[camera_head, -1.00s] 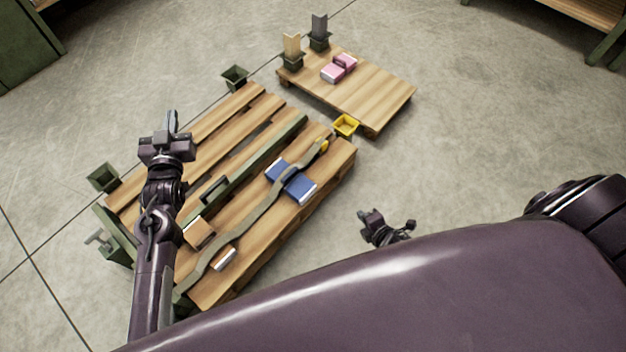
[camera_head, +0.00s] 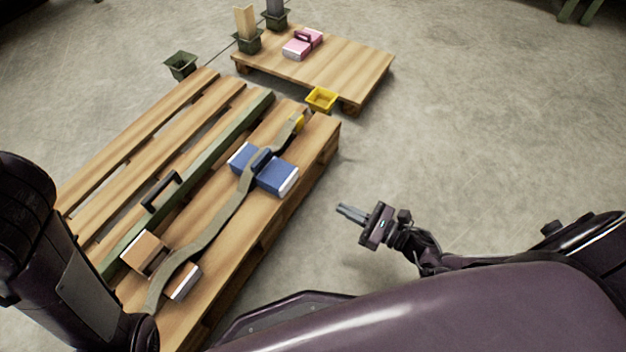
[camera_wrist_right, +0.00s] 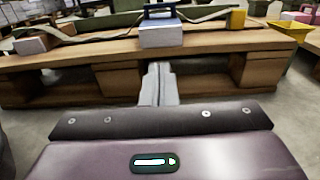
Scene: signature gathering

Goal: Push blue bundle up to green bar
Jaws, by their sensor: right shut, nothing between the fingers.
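The blue bundle (camera_head: 277,177) lies on the near slats of the large pallet, with a strap (camera_head: 225,210) running over it and a dark handle on top. The green bar (camera_head: 215,155) lies along the pallet, to the left of the bundle with a gap between them. My right gripper (camera_head: 345,212) is shut and empty, off the pallet's right side over the floor, apart from the bundle. In the right wrist view the bundle (camera_wrist_right: 161,34) stands on the pallet beyond the shut fingers (camera_wrist_right: 159,84). Only my left arm shows at the left; its gripper is out of view.
A brown bundle (camera_head: 144,252) lies under the strap at the near end. A yellow bin (camera_head: 321,99) sits by the small pallet (camera_head: 350,70), which carries a pink bundle (camera_head: 298,48). A green bin (camera_head: 181,66) stands at the back left. Floor right of the large pallet is clear.

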